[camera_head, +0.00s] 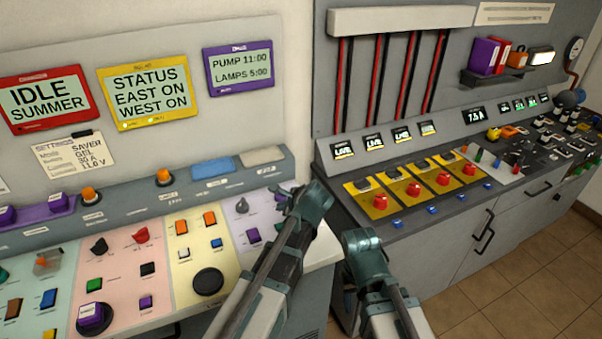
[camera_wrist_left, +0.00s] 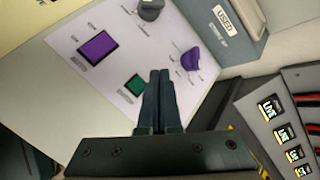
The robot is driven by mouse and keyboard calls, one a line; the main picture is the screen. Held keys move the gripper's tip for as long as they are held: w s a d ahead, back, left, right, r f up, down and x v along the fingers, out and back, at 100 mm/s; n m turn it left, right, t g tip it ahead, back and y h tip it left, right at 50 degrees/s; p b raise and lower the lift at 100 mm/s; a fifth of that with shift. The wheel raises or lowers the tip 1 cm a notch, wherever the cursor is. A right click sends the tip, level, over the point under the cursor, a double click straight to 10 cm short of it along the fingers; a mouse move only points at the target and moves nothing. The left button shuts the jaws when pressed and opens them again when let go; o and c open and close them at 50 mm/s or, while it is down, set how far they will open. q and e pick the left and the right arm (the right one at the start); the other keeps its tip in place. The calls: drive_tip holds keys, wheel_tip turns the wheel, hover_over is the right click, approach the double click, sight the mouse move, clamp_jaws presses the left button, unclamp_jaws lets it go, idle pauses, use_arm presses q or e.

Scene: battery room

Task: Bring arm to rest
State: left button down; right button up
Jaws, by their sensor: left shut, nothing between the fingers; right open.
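My left gripper (camera_head: 285,197) is over the right end of the control desk, by the lilac panel (camera_head: 236,222). In the left wrist view its two fingers (camera_wrist_left: 160,100) are together with nothing between them. They overlap the lilac panel in that view, near a green button (camera_wrist_left: 134,85) and a purple knob (camera_wrist_left: 191,60); I cannot tell whether they touch it.
The left desk carries buttons, knobs and a round black pad (camera_head: 208,281). A grey ledge (camera_head: 125,211) runs behind it. The right bench has yellow plates with red switches (camera_head: 413,188) and a cabinet front (camera_head: 450,262). Tiled floor (camera_head: 520,290) is clear at lower right.

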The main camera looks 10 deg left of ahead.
use_arm(q)
drive_tip(key=s+d+f+n+g+h, duration=0.1)
drive_tip(key=s+d+n, duration=0.1)
drive_tip(key=s, duration=0.2)
drive_tip(key=s+d+f+n+g+h, duration=0.1)
drive_tip(key=s+d+f+n, duration=0.1)
drive_tip(key=s, duration=0.1)
drive_tip(key=s+d+f+n+g, duration=0.1)
drive_tip(key=s+d+n, duration=0.1)
drive_tip(key=s+n, duration=0.1)
drive_tip(key=shift+s+f+h, duration=0.25)
drive_tip(key=shift+s+h, duration=0.15)
drive_tip(key=shift+s, duration=0.4)
drive_tip(key=s+d+f+n+g+h, duration=0.1)
drive_tip(key=s+d+n, duration=0.2)
drive_tip(key=s, duration=0.3)
drive_tip(key=s+d+f+n+g+h, duration=0.1)
drive_tip(key=s+d+n+g, duration=0.1)
drive_tip(key=s, duration=0.4)
drive_tip(key=shift+d+n+g+h, duration=0.3)
drive_tip(key=shift+d+n, duration=0.3)
drive_tip(key=shift+n, duration=0.4)
